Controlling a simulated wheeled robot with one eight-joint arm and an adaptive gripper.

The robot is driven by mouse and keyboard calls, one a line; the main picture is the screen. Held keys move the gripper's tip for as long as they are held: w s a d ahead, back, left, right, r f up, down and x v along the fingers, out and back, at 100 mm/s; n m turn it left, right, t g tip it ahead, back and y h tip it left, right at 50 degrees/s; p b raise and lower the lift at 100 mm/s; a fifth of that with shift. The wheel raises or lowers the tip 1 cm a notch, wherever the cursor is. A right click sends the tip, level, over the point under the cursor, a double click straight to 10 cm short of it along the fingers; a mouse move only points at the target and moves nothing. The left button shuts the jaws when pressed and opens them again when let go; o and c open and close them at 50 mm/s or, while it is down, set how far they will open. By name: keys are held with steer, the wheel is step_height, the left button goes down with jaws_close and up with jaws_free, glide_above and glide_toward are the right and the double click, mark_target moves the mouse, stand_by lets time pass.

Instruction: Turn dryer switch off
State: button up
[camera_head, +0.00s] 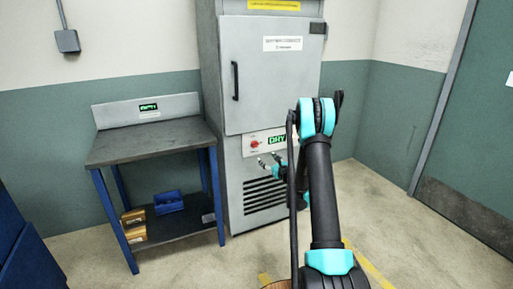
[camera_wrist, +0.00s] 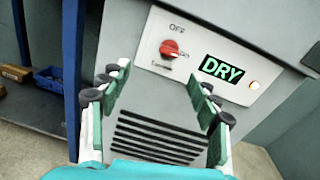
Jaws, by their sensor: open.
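The grey dryer (camera_head: 266,75) stands against the back wall with its door shut. On its lower front is a light control panel (camera_wrist: 148,48) with a red rotary switch (camera_wrist: 168,48), which also shows in the head view (camera_head: 255,143). The label OFF is printed above the switch, and other small labels lie around it. Its handle seems to point to the right, not up at OFF. A lit green DRY display (camera_wrist: 222,69) is to its right. My gripper (camera_wrist: 160,88) is open and empty in front of the dryer, with the switch seen beyond and slightly above the fingertips.
A dark-topped workbench (camera_head: 150,142) with blue legs stands left of the dryer; a blue bin (camera_head: 168,203) and small boxes (camera_head: 133,225) are on its lower shelf. Dark vent slots (camera_wrist: 155,140) are below the panel. A green door (camera_head: 475,130) is at the right.

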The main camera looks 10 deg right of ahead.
mark_target(256, 146)
steer(key=w+a, duration=0.1)
steer(key=w, duration=0.5)
steer(key=w+a+f+m, duration=0.1)
steer(key=w, duration=0.5)
steer(key=w+a+f+m, duration=0.1)
steer(key=w+a, duration=0.1)
steer(key=w, duration=0.4)
steer(key=shift+t+h, duration=0.4)
steer(key=c, duration=1.2)
